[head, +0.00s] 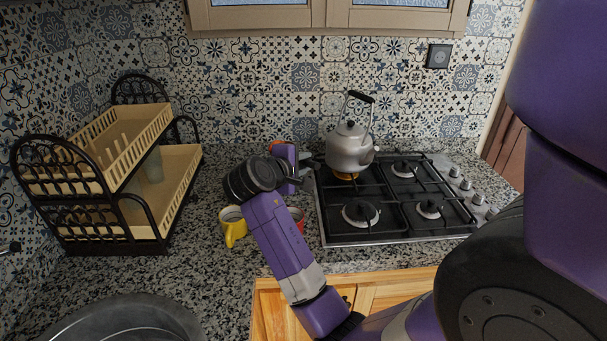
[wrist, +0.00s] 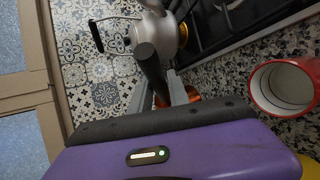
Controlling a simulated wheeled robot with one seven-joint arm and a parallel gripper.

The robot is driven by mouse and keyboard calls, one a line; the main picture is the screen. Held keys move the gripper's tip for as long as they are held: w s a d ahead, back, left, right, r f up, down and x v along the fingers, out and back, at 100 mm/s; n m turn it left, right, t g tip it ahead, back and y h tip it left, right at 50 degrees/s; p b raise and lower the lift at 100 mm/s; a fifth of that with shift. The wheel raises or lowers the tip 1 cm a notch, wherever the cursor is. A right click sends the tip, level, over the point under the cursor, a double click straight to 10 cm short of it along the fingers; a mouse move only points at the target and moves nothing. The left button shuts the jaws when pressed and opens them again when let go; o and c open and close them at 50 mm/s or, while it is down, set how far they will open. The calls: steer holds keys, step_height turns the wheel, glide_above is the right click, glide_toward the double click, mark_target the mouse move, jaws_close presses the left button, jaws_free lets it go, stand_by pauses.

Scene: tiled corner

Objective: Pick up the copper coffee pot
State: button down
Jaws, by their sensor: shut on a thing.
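The copper coffee pot (head: 277,145) is mostly hidden behind my wrist in the head view; only a bit of orange-copper shows. In the wrist view, its copper body (wrist: 194,95) shows partly past the gripper's edge, and its long dark handle (wrist: 150,68) rises between the fingers. My gripper (head: 305,164) is left of the stove, above the counter. In the wrist view, my gripper (wrist: 159,88) is shut on the handle. The pot's underside is hidden, so I cannot tell whether it touches the counter.
A grey kettle (head: 348,149) stands on the back left burner of the gas stove (head: 392,233). A red mug (head: 298,214) and a yellow mug (head: 235,226) stand near my forearm. A dish rack (head: 178,190) is at the left, a round metal basin (head: 125,312) in front.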

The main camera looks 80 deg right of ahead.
step_height(320, 180, up, 12)
steer(key=shift+f, duration=0.2)
stand_by(0.6)
stand_by(0.3)
steer(key=c, duration=1.8)
jaws_free()
jaws_close()
steer(key=shift+s, duration=0.1)
